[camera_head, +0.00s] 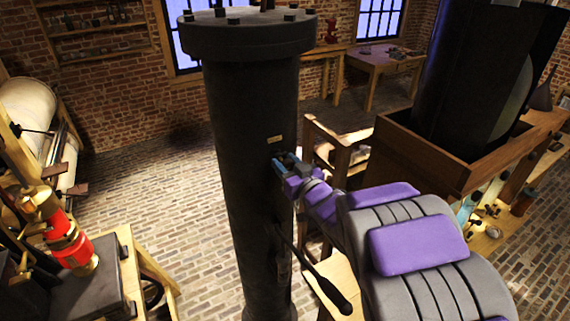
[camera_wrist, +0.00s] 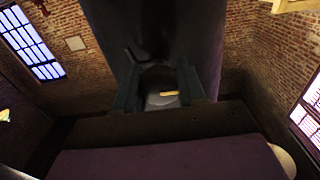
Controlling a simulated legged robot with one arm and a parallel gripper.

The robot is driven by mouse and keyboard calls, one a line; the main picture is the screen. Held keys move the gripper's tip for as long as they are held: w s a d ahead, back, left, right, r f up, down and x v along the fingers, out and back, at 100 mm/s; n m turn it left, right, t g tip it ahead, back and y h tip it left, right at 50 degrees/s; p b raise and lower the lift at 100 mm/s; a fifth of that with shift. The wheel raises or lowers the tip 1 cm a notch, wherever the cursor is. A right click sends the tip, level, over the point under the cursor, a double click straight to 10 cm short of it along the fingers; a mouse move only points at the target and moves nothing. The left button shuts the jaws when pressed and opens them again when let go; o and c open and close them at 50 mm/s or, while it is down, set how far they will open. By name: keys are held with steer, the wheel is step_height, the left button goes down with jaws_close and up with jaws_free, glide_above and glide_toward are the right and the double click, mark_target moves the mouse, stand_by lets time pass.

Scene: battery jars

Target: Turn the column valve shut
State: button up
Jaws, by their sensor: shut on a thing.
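The tall dark column (camera_head: 250,115) stands upright in the middle of the head view, with a bolted flange on top. It also fills the upper middle of the wrist view (camera_wrist: 155,25). My gripper (camera_head: 281,163) is at the column's right side, just below a small brass plate (camera_head: 275,139). In the wrist view its two jaws (camera_wrist: 158,88) stand either side of a small dark part on the column, the column valve (camera_wrist: 157,76). The jaws are shut on it. Most of the valve is hidden by the jaws, and its angle cannot be told.
A long dark lever (camera_head: 325,283) slants down from the column below my arm. A wooden box (camera_head: 430,150) with a large dark cylinder stands on the right. A bench with a red and brass device (camera_head: 71,245) is at left. Brick floor (camera_head: 170,195) is clear left of the column.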

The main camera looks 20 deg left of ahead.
steer(key=shift+m+p, duration=0.3)
steer(key=shift+p, duration=0.1)
steer(key=m+p, duration=0.2)
steer(key=p, duration=0.1)
steer(key=shift+r+m, duration=0.1)
steer(key=shift+m, duration=0.3)
steer(key=m+p, duration=0.3)
steer(key=m, duration=0.2)
steer(key=shift+d+m+p, duration=0.1)
steer(key=shift+m+p, duration=0.2)
steer(key=m, duration=0.4)
steer(key=shift+f, duration=0.25)
steer(key=shift+d+f+m+b, duration=0.15)
steer(key=shift+m+b, duration=0.2)
steer(key=shift+m, duration=2.05)
steer(key=o, duration=1)
steer(key=shift+w+d, duration=0.2)
steer(key=shift+d, duration=0.05)
steer(key=shift+s, duration=0.1)
